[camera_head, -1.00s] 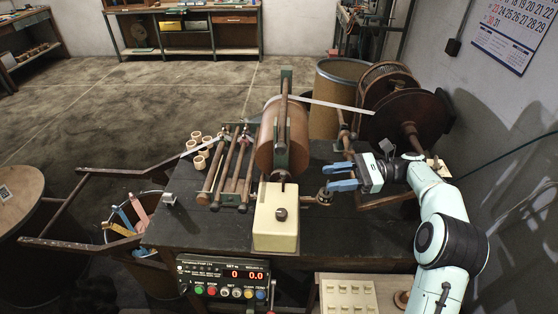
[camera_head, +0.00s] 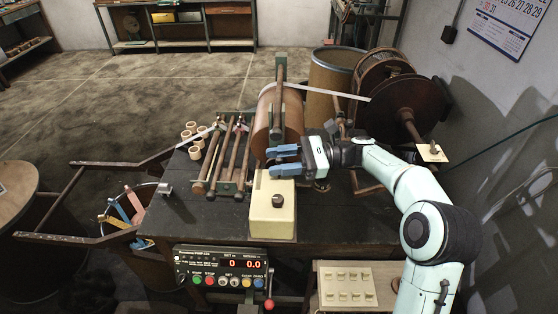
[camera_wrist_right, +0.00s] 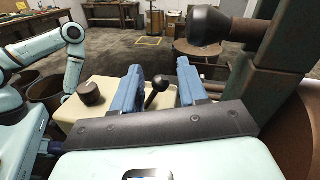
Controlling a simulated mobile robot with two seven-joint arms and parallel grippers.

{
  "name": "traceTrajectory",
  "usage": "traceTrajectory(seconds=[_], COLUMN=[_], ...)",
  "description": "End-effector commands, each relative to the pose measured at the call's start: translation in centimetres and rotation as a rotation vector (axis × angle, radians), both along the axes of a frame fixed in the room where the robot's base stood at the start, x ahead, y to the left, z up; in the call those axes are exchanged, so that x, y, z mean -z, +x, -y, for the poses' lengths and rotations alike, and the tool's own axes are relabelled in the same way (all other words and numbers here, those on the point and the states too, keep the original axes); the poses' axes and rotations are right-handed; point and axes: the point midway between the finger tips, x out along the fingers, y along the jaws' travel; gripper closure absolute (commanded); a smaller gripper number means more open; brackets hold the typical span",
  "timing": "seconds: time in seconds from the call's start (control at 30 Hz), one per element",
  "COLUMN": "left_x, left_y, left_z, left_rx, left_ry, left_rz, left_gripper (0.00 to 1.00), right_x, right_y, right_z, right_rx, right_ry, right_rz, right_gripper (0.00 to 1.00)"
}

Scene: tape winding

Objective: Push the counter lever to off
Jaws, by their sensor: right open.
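My right gripper (camera_head: 270,162) is open, its two blue fingers pointing left over the back of the cream box (camera_head: 272,218) on the dark bench. In the right wrist view, a dark lever with a black ball knob (camera_wrist_right: 158,84) stands between the open fingers (camera_wrist_right: 159,67); I cannot tell whether either finger touches it. The head view does not show this lever clearly. A dark round knob (camera_head: 278,200) sits on top of the box. A counter panel (camera_head: 222,268) with red digits hangs at the bench front, with a red-ended lever (camera_head: 269,303) by its right side. My left gripper is not seen.
A large brown roller (camera_head: 277,120) stands just behind the box. Dark rods on a frame (camera_head: 228,160) and several pale rings (camera_head: 195,143) lie to the left. A pale tray (camera_head: 346,284) is at front right.

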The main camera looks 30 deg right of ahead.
Motion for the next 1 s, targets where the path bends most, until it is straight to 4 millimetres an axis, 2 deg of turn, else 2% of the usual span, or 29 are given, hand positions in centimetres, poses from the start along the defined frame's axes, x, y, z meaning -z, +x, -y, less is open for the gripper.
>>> traceTrajectory(seconds=[0.3, 0.43, 0.77, 1.0], left_x=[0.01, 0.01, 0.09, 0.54], left_y=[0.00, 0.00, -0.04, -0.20], left_z=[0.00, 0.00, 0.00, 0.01], left_rx=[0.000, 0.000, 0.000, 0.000], left_ry=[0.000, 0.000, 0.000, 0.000], left_rz=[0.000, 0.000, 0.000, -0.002], left_gripper=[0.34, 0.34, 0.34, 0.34], right_x=[0.00, -0.01, -0.04, -0.21], right_y=[0.10, 0.11, 0.09, -0.30], right_z=[-0.24, -0.21, -0.17, -0.37], right_rx=[0.001, 0.002, 0.006, 0.007], right_ry=[-0.001, -0.001, -0.012, -0.070], right_rz=[0.000, 0.001, 0.018, 0.113], right_gripper=[0.57, 1.00, 1.00, 1.00])
